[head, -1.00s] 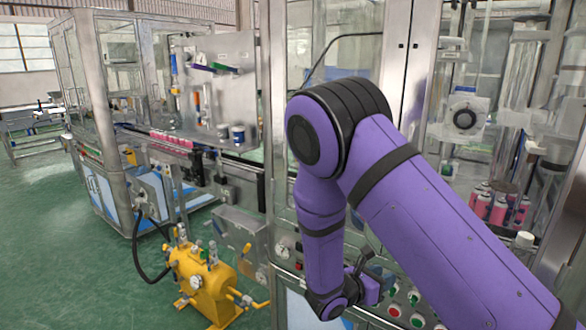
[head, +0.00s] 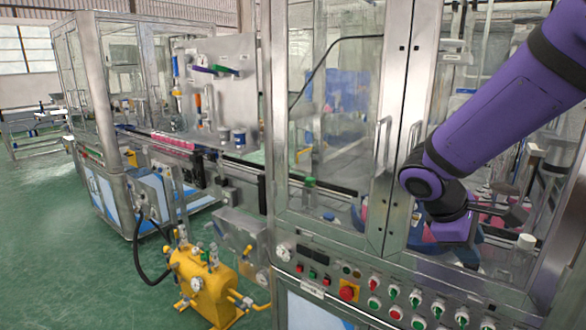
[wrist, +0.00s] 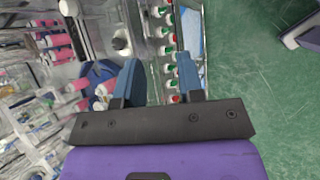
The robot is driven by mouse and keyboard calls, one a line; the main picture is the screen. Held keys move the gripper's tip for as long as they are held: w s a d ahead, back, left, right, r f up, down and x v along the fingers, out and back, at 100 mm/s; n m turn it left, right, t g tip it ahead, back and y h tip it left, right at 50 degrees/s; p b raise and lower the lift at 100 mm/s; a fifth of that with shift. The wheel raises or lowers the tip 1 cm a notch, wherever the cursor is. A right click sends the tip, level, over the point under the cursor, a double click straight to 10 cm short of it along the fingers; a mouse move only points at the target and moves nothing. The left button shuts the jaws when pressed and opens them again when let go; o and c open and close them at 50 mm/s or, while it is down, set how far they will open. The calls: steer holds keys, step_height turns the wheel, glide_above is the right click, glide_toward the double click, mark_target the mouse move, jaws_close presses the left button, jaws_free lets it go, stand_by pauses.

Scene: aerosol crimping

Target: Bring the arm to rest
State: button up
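My purple arm (head: 495,110) reaches in from the upper right in the head view, folded in front of the machine's glass enclosure. My gripper (head: 508,210) is at its lower end, above the right part of the control panel. In the wrist view my gripper (wrist: 158,78) shows two blue-grey fingers spread apart with nothing between them. Its fingers point toward the control panel and the white-capped item. In the head view the fingertips are small and partly lost against the machine.
The control panel (head: 385,318) with several buttons and switches lies below the arm. A white cap (head: 526,241) stands near the gripper. Pink cans (wrist: 58,42) show at left in the wrist view. A yellow tank (head: 203,290) stands on the open green floor.

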steer(key=s+a+r+m+t+y, duration=0.2)
steer(key=s+r+m+t+y, duration=0.3)
steer(key=s, duration=1)
steer(key=shift+r+m+t+y, duration=0.3)
steer(key=shift+r+m+y, duration=0.9)
steer(key=shift+r+m, duration=1.6)
steer(key=shift+r+n, duration=0.6)
